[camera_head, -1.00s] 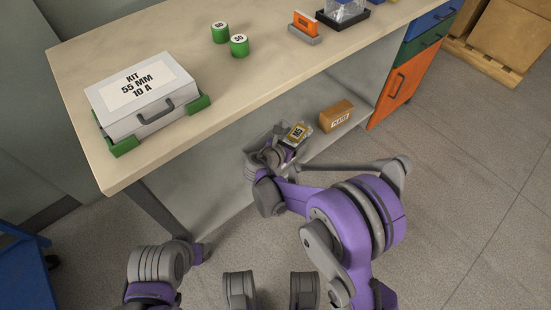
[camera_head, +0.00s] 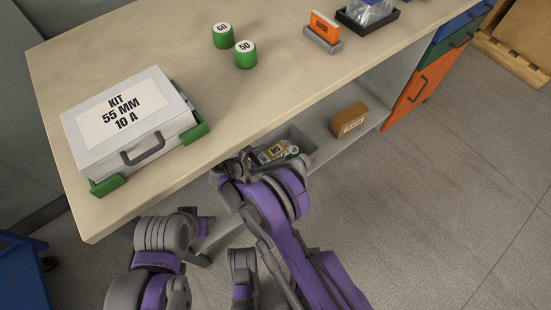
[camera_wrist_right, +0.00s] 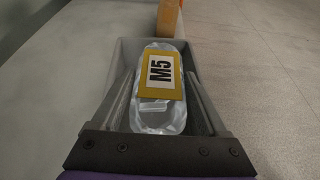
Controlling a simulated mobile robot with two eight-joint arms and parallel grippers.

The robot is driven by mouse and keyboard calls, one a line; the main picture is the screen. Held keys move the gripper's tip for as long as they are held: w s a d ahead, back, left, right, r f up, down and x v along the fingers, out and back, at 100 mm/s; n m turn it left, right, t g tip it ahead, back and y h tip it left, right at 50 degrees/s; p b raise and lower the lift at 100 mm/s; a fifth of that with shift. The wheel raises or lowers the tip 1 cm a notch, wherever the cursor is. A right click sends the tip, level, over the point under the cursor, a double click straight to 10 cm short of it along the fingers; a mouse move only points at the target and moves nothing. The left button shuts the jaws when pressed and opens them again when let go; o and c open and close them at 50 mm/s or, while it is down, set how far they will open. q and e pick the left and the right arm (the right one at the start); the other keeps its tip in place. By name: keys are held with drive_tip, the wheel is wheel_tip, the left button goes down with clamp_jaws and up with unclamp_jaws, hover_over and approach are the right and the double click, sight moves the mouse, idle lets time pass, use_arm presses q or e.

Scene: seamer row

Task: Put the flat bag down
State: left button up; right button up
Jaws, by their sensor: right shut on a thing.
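The flat bag (camera_head: 276,152) is clear plastic with a yellow M5 label. In the right wrist view the bag (camera_wrist_right: 160,110) lies lengthwise between the two fingers of my right gripper (camera_wrist_right: 158,95), which is shut on it. The bag is within the walls of an open grey bin (camera_wrist_right: 187,46); I cannot tell whether it touches the floor. In the head view the bin (camera_head: 306,142) is on the lower shelf, and my right gripper (camera_head: 251,156) reaches in from the front. My left gripper (camera_head: 201,225) is low at the left, its fingers not clear.
A brown box (camera_head: 349,119) stands on the shelf just beyond the bin. The bench top (camera_head: 210,88) overhangs the shelf and carries a white kit case (camera_head: 95,140), two green cylinders (camera_head: 245,56) and an orange block (camera_head: 324,27). Drawers (camera_head: 415,90) stand at the right.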

drive_tip(key=shift+f+b, duration=0.7)
drive_tip(key=shift+f, duration=2.4)
drive_tip(key=shift+f, duration=0.2)
drive_tip(key=shift+f, duration=0.35)
drive_tip(key=o, duration=1.4)
drive_tip(key=shift+s+f, duration=0.1)
